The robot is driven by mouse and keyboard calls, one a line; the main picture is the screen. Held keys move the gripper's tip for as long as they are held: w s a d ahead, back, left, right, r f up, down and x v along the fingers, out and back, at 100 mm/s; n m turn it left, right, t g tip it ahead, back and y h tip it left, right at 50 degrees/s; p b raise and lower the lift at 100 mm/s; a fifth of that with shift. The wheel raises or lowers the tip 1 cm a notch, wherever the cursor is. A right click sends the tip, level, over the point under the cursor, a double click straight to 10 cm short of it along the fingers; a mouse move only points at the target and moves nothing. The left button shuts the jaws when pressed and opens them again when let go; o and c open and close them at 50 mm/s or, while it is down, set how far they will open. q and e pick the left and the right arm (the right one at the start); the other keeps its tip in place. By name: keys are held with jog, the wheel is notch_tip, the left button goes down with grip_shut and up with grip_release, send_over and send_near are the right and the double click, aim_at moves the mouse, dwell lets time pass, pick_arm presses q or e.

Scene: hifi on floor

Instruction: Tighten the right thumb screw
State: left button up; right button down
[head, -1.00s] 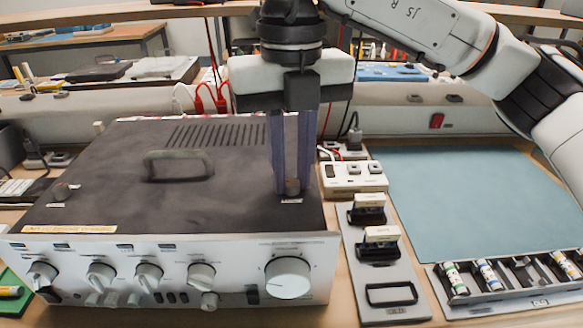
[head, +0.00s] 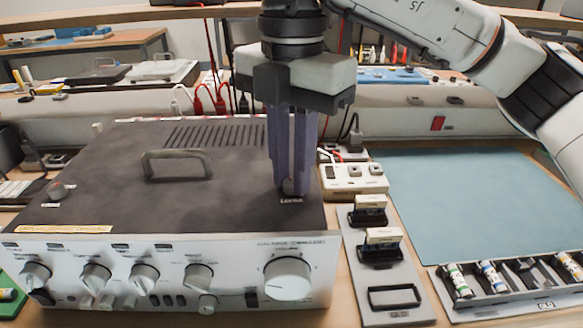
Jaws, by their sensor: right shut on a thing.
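The right thumb screw (head: 288,188) stands on the dark lid of the hifi (head: 120,205), near its right edge. My right gripper (head: 290,182) points straight down with its two fingers shut around the screw, hiding most of it. A small label lies just in front of the screw. The left thumb screw (head: 56,190) stands free near the lid's left edge. A grey handle (head: 177,163) rises from the lid between the two screws. My left gripper is not in view.
Right of the hifi are a white power strip (head: 353,179) and a grey plate (head: 383,275) with two black-and-white parts. A teal mat (head: 480,200) lies clear. A tray of small bottles (head: 500,285) sits at the front right. Red cables hang behind the hifi.

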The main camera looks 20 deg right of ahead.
aim_at(292, 181)
jog(key=shift+m, duration=1.6)
jog(key=c, duration=1.6)
grip_release()
jog(key=shift+c, duration=0.2)
notch_tip(292, 181, up, 10)
jog(key=p, duration=0.2)
jog(key=shift+r, duration=0.15)
